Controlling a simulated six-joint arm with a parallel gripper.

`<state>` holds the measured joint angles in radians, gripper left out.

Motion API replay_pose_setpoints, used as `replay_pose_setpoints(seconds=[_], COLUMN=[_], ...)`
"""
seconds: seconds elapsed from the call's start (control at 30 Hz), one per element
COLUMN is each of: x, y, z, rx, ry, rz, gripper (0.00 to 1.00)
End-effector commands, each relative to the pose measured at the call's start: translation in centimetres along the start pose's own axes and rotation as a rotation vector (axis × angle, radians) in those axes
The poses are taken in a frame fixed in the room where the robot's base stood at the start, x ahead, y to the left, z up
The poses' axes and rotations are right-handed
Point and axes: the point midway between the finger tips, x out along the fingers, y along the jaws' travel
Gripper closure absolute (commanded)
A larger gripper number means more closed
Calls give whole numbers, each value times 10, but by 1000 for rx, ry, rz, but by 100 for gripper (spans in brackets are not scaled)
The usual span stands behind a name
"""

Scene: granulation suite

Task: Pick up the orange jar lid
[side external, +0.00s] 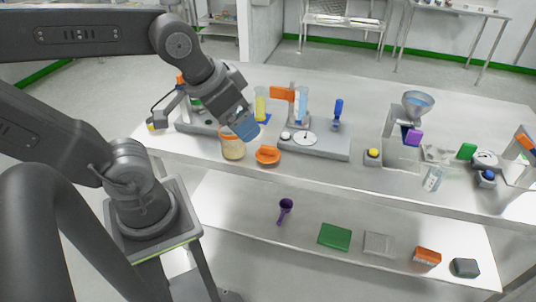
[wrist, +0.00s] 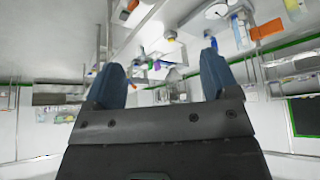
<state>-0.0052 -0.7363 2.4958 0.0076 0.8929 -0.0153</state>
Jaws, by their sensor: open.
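The orange jar lid (side external: 268,155) lies on the steel bench near its front edge, with a raised grip on top. A jar (side external: 232,149) with tan contents stands just left of it. My gripper (side external: 246,132) is above the bench, up and to the left of the lid and close over the jar's right side in the picture. In the wrist view its two blue fingers (wrist: 162,68) are spread apart with nothing between them. I cannot make out the lid in the wrist view.
A balance (side external: 315,145) stands right of the lid, with blue and yellow cylinders behind. Further right are a yellow button box (side external: 373,157) and a funnel stand (side external: 417,103). A lower shelf (side external: 300,225) holds a purple scoop (side external: 285,206) and several blocks.

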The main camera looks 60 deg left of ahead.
Motion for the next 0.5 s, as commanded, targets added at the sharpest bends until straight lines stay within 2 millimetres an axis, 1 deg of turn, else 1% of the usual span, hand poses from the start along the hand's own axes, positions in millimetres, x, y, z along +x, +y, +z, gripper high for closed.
replay_pose_setpoints(seconds=[0.07,0.17,0.33,0.4,0.5], x=[9,29,80,104,136], y=[-7,-23,-64,-82,-106], z=[-7,-22,-47,-54,-58], rx=[-42,-141,-356,-439,-547], ry=[-13,-37,-69,-76,-85], rz=[-25,-81,-198,-240,-286], gripper=[19,19,19,19,19])
